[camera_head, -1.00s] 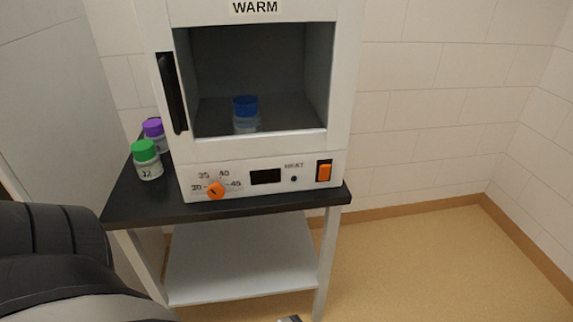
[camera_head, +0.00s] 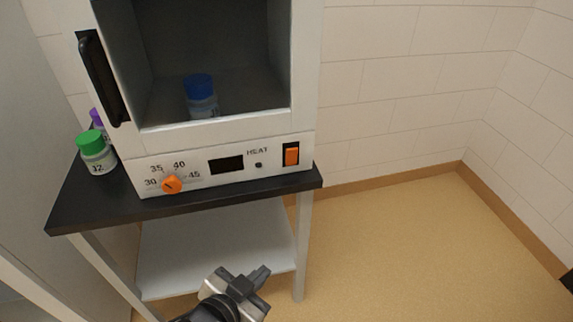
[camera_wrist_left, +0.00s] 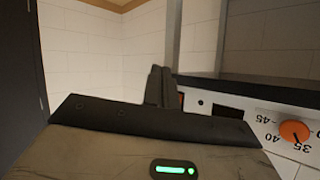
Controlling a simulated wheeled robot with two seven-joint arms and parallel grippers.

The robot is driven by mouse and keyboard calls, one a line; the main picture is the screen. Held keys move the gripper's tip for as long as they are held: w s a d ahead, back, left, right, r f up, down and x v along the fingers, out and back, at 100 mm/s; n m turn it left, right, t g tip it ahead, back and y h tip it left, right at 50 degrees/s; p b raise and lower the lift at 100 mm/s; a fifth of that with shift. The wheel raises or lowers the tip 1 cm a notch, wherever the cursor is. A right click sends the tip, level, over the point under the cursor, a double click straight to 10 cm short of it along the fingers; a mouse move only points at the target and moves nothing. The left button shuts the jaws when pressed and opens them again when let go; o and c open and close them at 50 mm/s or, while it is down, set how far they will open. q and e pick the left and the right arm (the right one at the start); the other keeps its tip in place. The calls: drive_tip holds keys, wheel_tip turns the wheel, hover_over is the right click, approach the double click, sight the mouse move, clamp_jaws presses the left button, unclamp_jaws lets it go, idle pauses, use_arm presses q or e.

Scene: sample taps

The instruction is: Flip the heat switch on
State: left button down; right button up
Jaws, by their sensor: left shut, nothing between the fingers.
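The orange heat switch (camera_head: 291,155) sits in a black frame at the right end of the white warmer's (camera_head: 222,165) front panel, by the HEAT label. I cannot tell its on or off position for sure. A small lamp (camera_head: 258,165) beside it looks dark, and the display (camera_head: 226,166) is black. My left gripper (camera_head: 256,277) is shut and empty, below the panel in the head view, apart from the switch. In the left wrist view its fingers (camera_wrist_left: 160,88) point towards the panel and partly hide the switch. My right gripper is not in view.
An orange dial (camera_head: 172,184) is on the panel's left. A blue-capped bottle (camera_head: 201,97) stands inside the open chamber. Green-capped (camera_head: 96,152) and purple-capped (camera_head: 97,119) bottles stand left of the warmer on the dark table (camera_head: 75,205). The floor at right is clear.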

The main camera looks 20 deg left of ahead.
use_arm(q)
drive_tip(key=w+r+m+t+b, duration=0.1)
drive_tip(key=w+r+m+t, duration=0.2)
drive_tip(key=m, duration=0.5)
drive_tip(key=w+a+r+m+t+h+b, duration=0.1)
drive_tip(key=w+r+m+t+b, duration=0.1)
drive_tip(key=r+m, duration=0.4)
drive_tip(key=w+m+t, duration=0.1)
drive_tip(key=w+m, duration=0.1)
drive_tip(key=m, duration=0.1)
drive_tip(key=shift+w+a, duration=0.15)
drive_tip(key=shift+w, duration=0.15)
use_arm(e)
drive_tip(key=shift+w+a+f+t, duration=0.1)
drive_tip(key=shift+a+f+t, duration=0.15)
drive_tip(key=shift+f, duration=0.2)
use_arm(q)
drive_tip(key=p, duration=0.3)
approach(298, 152)
drive_tip(key=w+d, duration=0.2)
drive_tip(key=d, duration=0.1)
drive_tip(key=shift+w+a+r, duration=0.1)
drive_tip(key=shift+w+a, duration=0.45)
drive_tip(key=shift+w, duration=0.4)
drive_tip(key=shift+w+a, duration=0.55)
drive_tip(key=shift+w, duration=0.35)
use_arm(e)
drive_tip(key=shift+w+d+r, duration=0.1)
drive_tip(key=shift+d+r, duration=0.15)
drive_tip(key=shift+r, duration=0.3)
